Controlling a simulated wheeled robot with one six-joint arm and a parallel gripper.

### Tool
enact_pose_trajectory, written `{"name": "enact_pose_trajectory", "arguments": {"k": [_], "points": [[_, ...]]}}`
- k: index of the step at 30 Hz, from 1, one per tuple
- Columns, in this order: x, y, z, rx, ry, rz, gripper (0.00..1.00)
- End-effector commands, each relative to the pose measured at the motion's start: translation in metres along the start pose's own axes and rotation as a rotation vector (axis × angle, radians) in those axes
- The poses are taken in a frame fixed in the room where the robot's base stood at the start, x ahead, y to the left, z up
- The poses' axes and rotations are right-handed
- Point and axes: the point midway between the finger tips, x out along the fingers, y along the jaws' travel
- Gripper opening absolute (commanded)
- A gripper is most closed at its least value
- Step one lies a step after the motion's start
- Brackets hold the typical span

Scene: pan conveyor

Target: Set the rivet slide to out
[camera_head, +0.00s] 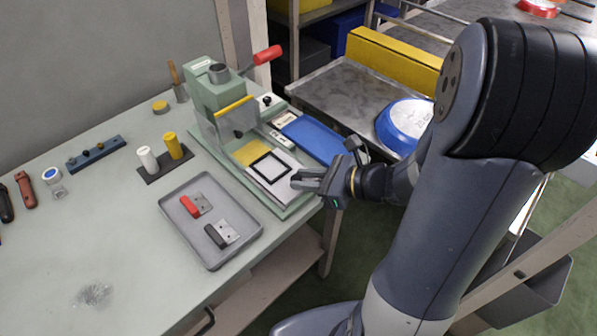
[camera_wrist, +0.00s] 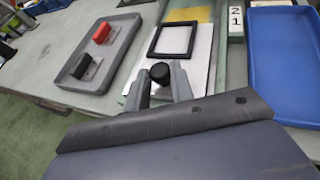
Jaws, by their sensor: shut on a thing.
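The rivet slide is a pale plate (camera_head: 283,186) with a black square frame (camera_head: 268,166) on it, at the front of the green press (camera_head: 222,95). In the wrist view the frame (camera_wrist: 175,41) lies just beyond my fingers. My gripper (camera_head: 298,180) is at the slide's front end. In the wrist view my gripper (camera_wrist: 160,88) is shut on the black round knob (camera_wrist: 160,71) at the plate's near end. The knob is hidden in the head view. A yellow plate (camera_head: 250,151) lies behind the frame, close under the press head.
A grey tray (camera_head: 210,264) with red-handled (camera_head: 190,206) and black-handled (camera_head: 214,236) scrapers lies left of the press base. A blue tray (camera_head: 315,138) lies right of the slide. The press has a red-handled lever (camera_head: 266,55). Free room lies off the bench's near edge.

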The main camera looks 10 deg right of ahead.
Motion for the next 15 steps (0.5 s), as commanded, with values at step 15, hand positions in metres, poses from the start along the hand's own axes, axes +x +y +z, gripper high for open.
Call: {"name": "enact_pose_trajectory", "arguments": {"k": [15], "points": [[-0.0012,0.0017,-0.0020,0.002,0.005,0.002,0.39]]}}
